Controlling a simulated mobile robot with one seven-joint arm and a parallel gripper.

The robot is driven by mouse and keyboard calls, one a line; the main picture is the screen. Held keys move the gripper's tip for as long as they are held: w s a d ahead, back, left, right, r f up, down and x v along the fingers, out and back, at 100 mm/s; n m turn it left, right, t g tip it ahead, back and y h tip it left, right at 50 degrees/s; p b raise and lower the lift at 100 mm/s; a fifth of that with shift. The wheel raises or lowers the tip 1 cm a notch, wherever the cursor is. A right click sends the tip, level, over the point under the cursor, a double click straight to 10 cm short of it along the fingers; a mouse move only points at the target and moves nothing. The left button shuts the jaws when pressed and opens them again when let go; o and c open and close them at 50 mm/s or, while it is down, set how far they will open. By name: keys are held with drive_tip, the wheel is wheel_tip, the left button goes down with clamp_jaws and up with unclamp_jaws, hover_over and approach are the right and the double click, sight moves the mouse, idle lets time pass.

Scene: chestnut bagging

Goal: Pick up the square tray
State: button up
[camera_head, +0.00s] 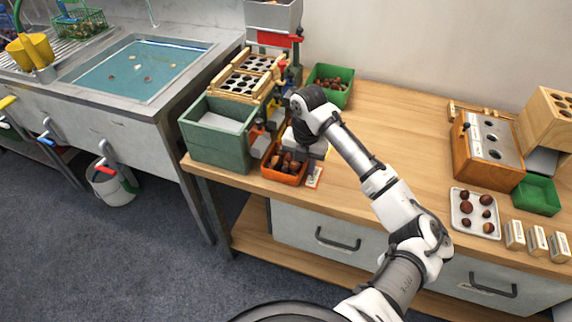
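A white, roughly square tray (456,222) holding several brown chestnuts lies flat on the wooden workbench, at the right. A small orange tray (285,180) with chestnuts in it stands near the bench's front edge, left of centre. My gripper (298,148) is at the end of my arm, low over or beside the back right of the orange tray and far from the white tray. The wrist hides the fingers, so I cannot tell whether they are open or touch anything.
A green box (213,150) and a wooden rack with round holes (241,82) stand left of my gripper. A green chestnut bin (335,98) is behind it. A wooden sorter (475,158), a green bin (539,195) and small labelled blocks (514,236) surround the white tray. The bench middle is clear.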

clamp_jaws()
idle(1.3)
